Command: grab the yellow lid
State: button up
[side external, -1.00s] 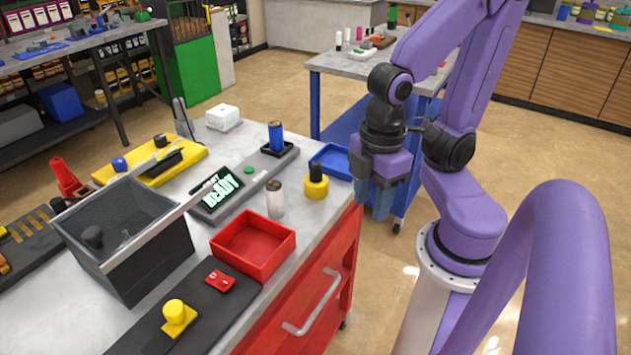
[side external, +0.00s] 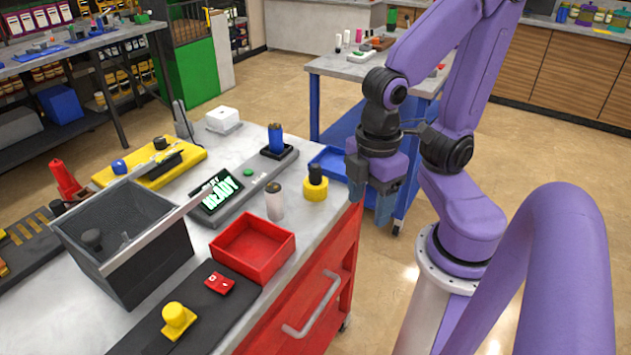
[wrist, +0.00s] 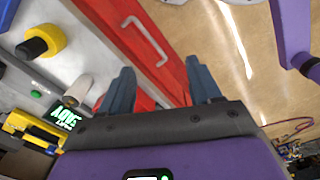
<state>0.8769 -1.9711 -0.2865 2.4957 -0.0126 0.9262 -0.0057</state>
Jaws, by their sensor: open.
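A yellow round piece with a black top (side external: 315,184) stands near the right edge of the grey bench top; it also shows at the upper left of the wrist view (wrist: 50,40). A second yellow piece, a knob on a flat base (side external: 178,318), sits on a dark mat at the front of the bench. I cannot tell for certain which is the lid. My gripper (side external: 382,208) is open and empty, pointing down beyond the bench's right edge, apart from both. In the wrist view its two blue-grey fingers (wrist: 160,72) are spread over the red cabinet front.
A white-grey bottle (side external: 275,200), a red tray (side external: 285,245), a display box (side external: 217,192) and a blue cylinder (side external: 275,138) stand near the first piece. A dark open bin (side external: 140,265) stands at the left. A blue tray (side external: 330,160) lies at the bench's right edge.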

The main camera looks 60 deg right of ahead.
jog(key=w+f+n+h, duration=0.2)
jog(key=w+n+h, duration=0.1)
jog(key=w+h, duration=0.4)
jog(key=n+t+h, duration=0.1)
jog(key=n+h, duration=0.3)
jog(key=h, duration=0.2)
send_near(313, 171)
jog(key=x, duration=1.1)
jog(key=shift+d+f, duration=0.15)
jog(key=shift+d, duration=0.15)
jog(key=c, duration=1.1)
